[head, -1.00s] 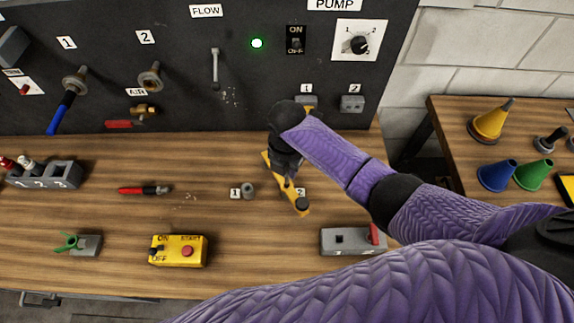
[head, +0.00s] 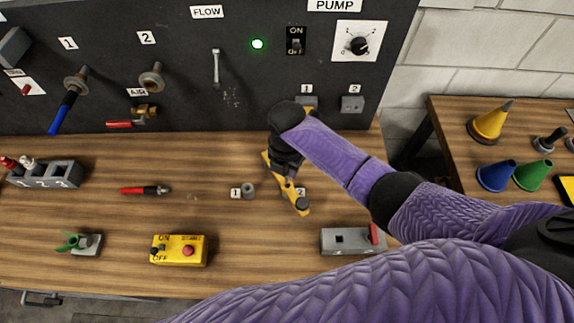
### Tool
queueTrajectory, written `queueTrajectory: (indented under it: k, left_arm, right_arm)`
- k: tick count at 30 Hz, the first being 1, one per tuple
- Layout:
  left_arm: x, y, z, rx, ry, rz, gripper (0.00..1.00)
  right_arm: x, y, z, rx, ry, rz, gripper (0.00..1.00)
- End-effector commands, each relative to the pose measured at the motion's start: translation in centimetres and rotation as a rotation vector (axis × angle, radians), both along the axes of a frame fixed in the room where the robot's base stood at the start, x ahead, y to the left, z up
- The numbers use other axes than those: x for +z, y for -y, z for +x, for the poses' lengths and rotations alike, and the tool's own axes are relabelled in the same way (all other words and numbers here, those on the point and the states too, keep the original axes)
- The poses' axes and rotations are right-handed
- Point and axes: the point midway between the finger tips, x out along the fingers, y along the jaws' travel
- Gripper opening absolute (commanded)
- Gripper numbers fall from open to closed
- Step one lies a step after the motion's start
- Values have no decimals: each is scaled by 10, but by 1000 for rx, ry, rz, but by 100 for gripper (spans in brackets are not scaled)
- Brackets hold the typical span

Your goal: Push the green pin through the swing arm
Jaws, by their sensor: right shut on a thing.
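A yellow swing arm (head: 300,205) lies at a slant over the middle of the wooden bench, with a dark round knob at its near end. My right gripper (head: 287,177) is over the middle of it and shut on it; the gripper hides part of the arm and the fingertips are hard to make out. A green pin (head: 70,242) with a looped head sits at a grey block (head: 90,245) at the front left of the bench, well away from the gripper. My left gripper is not in view.
A small grey post (head: 249,191) marked 1 stands left of the swing arm; label 2 is partly hidden. A yellow start box (head: 180,251), a grey switch box (head: 345,242) and a red-black marker (head: 146,190) are nearby. A dark panel (head: 180,30) rises behind.

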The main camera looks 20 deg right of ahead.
Motion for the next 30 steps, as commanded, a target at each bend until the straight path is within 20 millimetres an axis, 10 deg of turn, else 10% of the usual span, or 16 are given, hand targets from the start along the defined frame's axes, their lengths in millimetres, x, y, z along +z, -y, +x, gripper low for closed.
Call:
queueTrajectory:
  k: [30]
  left_arm:
    - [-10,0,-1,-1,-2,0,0]
  right_arm:
    - [-15,0,0,0,0,0,0]
